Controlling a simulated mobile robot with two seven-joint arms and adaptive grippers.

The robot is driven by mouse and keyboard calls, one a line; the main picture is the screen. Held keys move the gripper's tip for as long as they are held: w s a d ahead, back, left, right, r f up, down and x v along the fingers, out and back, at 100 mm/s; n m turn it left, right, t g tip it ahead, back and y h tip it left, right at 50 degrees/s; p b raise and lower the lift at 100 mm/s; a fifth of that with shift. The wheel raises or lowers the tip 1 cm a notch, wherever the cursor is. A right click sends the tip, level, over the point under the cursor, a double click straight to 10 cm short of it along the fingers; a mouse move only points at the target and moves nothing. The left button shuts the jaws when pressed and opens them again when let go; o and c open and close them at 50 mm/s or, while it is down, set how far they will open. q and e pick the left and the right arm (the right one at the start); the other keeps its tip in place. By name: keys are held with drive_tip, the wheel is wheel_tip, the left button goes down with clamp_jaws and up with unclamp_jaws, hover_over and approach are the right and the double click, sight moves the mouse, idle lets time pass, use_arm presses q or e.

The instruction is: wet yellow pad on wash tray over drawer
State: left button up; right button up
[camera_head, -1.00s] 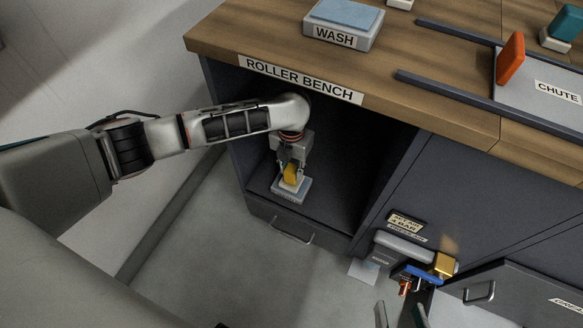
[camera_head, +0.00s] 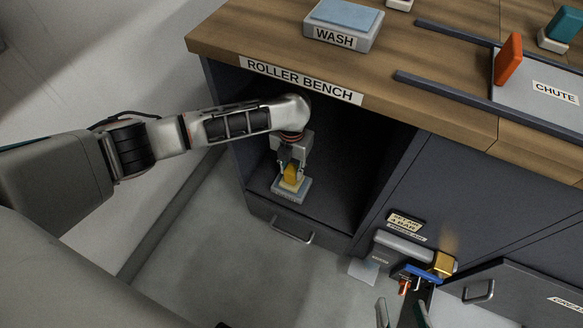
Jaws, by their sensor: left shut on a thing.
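My left gripper (camera_head: 290,165) is inside the open bay of the roller bench, pointing down. It is shut on a yellow pad (camera_head: 291,174). The pad is at a small blue-grey tray (camera_head: 302,196) on the bay floor, above the drawer (camera_head: 268,214) with a bar handle. Whether the pad's underside touches the tray I cannot tell. The tray's front label is too small to read.
A tray marked WASH (camera_head: 343,40) stands on the wooden bench top (camera_head: 420,90). An orange pad (camera_head: 508,59) stands on the CHUTE plate (camera_head: 520,92) between dark rails. A regulator-like device (camera_head: 400,247) with a brass block is on the bench front. A drawer (camera_head: 525,293) at lower right stands out.

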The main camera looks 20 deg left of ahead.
idle(0.5)
use_arm(q)
drive_tip(key=shift+w+r+p, duration=0.1)
drive_tip(key=shift+r+p, duration=0.85)
drive_tip(key=shift+r, duration=0.6)
drive_tip(key=shift+r+p, duration=1.15)
drive_tip(key=shift+r, duration=0.85)
use_arm(e)
drive_tip(key=w+r+t, duration=0.1)
drive_tip(key=w+r, duration=0.2)
drive_tip(key=r, duration=0.5)
drive_tip(key=shift+r+t, duration=0.3)
drive_tip(key=shift+t, duration=0.1)
use_arm(q)
drive_tip(key=shift+f, duration=0.1)
drive_tip(key=shift+s+d, duration=0.1)
drive_tip(key=shift+s, duration=0.1)
use_arm(e)
drive_tip(key=shift+d, duration=0.1)
